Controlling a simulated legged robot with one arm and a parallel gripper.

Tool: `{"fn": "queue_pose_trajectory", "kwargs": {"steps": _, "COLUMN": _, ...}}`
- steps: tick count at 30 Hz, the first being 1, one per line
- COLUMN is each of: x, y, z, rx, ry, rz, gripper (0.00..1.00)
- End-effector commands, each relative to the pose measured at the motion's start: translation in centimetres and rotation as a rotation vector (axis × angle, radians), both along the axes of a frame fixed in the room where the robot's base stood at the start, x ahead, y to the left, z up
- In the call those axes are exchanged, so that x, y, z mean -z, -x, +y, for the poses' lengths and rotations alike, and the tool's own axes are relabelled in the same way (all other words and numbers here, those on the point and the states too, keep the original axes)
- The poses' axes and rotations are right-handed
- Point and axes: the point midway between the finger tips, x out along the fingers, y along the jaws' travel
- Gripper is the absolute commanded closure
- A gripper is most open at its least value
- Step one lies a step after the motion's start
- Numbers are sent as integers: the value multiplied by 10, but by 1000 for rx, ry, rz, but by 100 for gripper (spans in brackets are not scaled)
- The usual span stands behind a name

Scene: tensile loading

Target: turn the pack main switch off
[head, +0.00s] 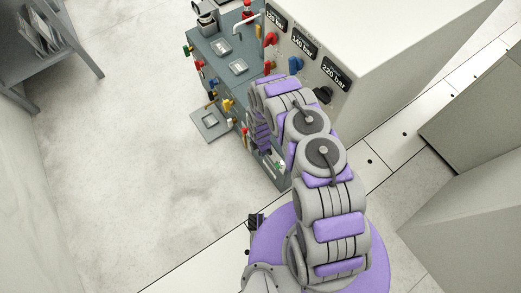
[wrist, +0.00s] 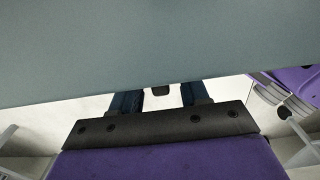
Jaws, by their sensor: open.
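No part in view can be told for sure as the pack main switch. A grey-green cabinet (head: 217,47) carries red, yellow and blue knobs along its side, and part of its lower front is behind my arm. In the wrist view my gripper (wrist: 160,98) is open, its two dark blue fingers apart. A grey-green surface fills the top of that view and covers the fingertips. A small dark part (wrist: 160,91) shows between the fingers; I cannot tell what it is. In the head view my gripper is hidden behind my arm.
A pale cabinet (head: 390,40) stands beside the grey-green one, with displays reading 120, 140 and 220 bar. Near them are a red knob (head: 270,38), a blue knob (head: 295,64) and a black knob (head: 323,95). A grey shelf (head: 50,45) stands upper left. The floor at left is clear.

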Motion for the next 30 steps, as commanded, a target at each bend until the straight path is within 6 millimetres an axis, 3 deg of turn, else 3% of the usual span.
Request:
{"fn": "queue_pose_trajectory", "kwargs": {"steps": 11, "x": 4, "y": 0, "z": -2, "rx": 1, "ry": -2, "rz": 0, "gripper": 56}}
{"fn": "queue_pose_trajectory", "kwargs": {"steps": 24, "x": 5, "y": 1, "z": -1, "rx": 0, "ry": 1, "rz": 2, "gripper": 98}}
{"fn": "queue_pose_trajectory", "kwargs": {"steps": 30, "x": 5, "y": 1, "z": 0, "rx": -1, "ry": -2, "rz": -2, "gripper": 100}}
